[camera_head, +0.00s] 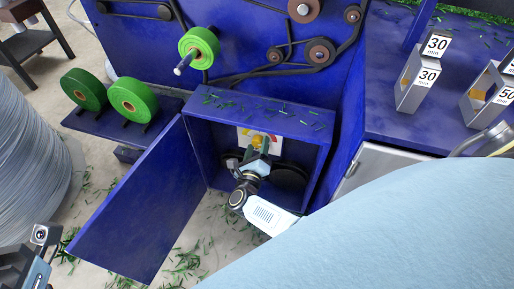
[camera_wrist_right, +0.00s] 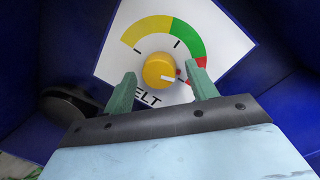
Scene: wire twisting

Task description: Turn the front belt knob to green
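The yellow belt knob (camera_wrist_right: 158,70) sits in the middle of a white dial plate (camera_wrist_right: 222,38) with a yellow, green and red arc; lettering ending in "ELT" shows below it. A small mark shows at the knob's right edge, on the red side; its exact pointing is hard to tell. In the head view the knob (camera_head: 257,141) is inside the open blue cabinet. My right gripper (camera_wrist_right: 163,88) is open, with green fingertips apart on the left and right, just below and in front of the knob. Part of my left gripper (camera_head: 38,258) shows at the lower left, away from the cabinet; its fingers are unclear.
The cabinet door (camera_head: 135,205) stands open to the left. The cabinet's side walls and top (camera_head: 262,112) surround my right gripper closely. Green spools (camera_head: 134,99) sit on a shelf at left. A large pale blue surface (camera_head: 420,220) fills the lower right.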

